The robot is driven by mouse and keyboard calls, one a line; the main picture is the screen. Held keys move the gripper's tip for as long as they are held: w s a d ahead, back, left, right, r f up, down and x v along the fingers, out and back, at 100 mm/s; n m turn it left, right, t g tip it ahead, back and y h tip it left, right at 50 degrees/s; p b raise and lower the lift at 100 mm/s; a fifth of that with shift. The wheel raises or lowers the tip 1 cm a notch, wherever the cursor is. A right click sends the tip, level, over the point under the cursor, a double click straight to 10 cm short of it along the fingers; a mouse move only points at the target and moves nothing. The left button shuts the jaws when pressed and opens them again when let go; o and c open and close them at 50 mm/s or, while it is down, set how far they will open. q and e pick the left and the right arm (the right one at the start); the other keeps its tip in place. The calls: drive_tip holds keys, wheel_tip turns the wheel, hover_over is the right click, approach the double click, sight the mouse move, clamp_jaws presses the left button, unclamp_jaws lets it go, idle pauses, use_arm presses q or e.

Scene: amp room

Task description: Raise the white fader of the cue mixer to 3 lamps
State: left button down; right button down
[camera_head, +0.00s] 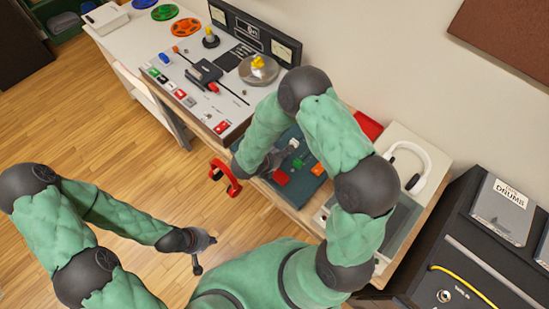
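The dark blue panel (311,187) with small coloured fader caps on the desk looks like the cue mixer. A whitish cap (293,143) sits near its back edge, with a green cap (297,163), an orange cap (317,169) and a red cap (281,178) in front. I cannot make out any lamps. My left gripper (205,254) is open and empty over the floor, away from the desk.
A larger white console (195,85) with levers and buttons stands left of the panel. Red headphones (225,178) hang at the desk's front edge. White headphones (413,165) lie to the right. A black amp case (465,240) stands at far right. Open wooden floor lies left.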

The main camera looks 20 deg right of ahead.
sight(294, 143)
drive_tip(key=shift+w+d+r, duration=0.1)
drive_tip(key=shift+w+d, duration=0.25)
drive_tip(key=shift+d, duration=0.4)
drive_tip(key=shift+w+d+r, duration=0.1)
drive_tip(key=shift+w+d, duration=0.2)
drive_tip(key=shift+d, duration=0.45)
drive_tip(key=shift+w+d+f+b, duration=0.1)
drive_tip(key=shift+w+d+b, duration=0.1)
drive_tip(key=shift+d+b, duration=0.4)
drive_tip(key=shift+a, duration=0.15)
